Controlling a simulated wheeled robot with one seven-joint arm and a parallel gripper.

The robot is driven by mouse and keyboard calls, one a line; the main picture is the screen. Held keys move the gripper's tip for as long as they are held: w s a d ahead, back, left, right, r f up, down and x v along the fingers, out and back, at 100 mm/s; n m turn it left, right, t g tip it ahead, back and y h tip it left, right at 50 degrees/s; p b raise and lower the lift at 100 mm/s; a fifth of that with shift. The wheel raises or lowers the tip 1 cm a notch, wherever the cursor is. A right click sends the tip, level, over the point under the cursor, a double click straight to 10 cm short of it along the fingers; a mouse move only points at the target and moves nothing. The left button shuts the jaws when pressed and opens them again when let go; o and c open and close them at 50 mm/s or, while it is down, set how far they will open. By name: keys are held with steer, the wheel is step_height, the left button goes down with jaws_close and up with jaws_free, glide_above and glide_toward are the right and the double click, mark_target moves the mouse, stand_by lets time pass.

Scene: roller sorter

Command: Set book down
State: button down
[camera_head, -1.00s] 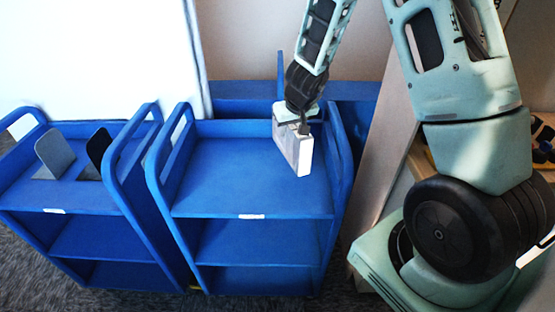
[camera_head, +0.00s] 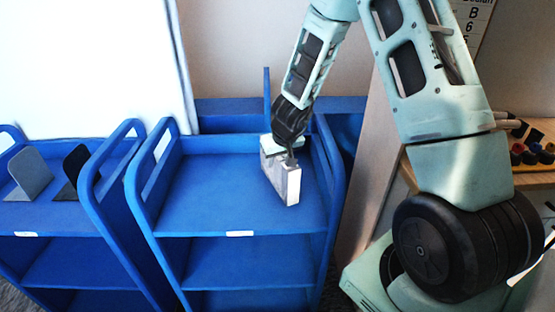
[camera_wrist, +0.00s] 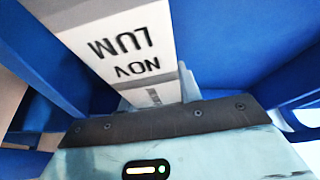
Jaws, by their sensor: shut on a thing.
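A white-grey book (camera_head: 284,178) stands upright at the top shelf of the middle blue cart (camera_head: 215,200), toward its right side. My gripper (camera_head: 284,152) is above it, shut on its upper part. In the wrist view the book (camera_wrist: 118,45) runs from the gripper's edge to the top, with dark letters "NOV" and "LUM" on its spine. My gripper (camera_wrist: 187,88) shows there at the near end of the book. I cannot tell whether the book's lower edge touches the shelf.
The rest of the middle cart's top shelf is bare. A second blue cart (camera_head: 60,218) at the left carries a grey bookend (camera_head: 30,172) and a black bookend (camera_head: 72,170). Raised side handles border both carts. A wooden shelf unit (camera_head: 535,180) stands at the right.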

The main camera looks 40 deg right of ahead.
steer(key=c, duration=1)
jaws_free()
steer(key=shift+o, duration=0.2)
steer(key=shift+r, duration=0.1)
steer(key=p+v, duration=0.6)
steer(key=v, duration=0.6)
steer(key=s+a+r+n+g+y, duration=0.1)
steer(key=s+a+r+n, duration=0.15)
steer(key=a, duration=0.45)
steer(key=s+a+r+n+y, duration=0.15)
steer(key=s+a, duration=0.25)
steer(key=a, duration=0.4)
steer(key=s+a+r+n+g+y, duration=0.1)
steer(key=s+a+r+n+y, duration=0.15)
steer(key=a, duration=0.45)
steer(key=s+a+r+n+g+h, duration=0.1)
steer(key=s+a+n, duration=0.1)
steer(key=s, duration=0.6)
steer(key=s+a+r+n+g+h, duration=0.1)
steer(key=s+a+r+h, duration=0.1)
steer(key=s, duration=0.7)
steer(key=shift+s+r+n, duration=0.2)
steer(key=shift+r+n, duration=0.05)
steer(key=shift+n, duration=0.1)
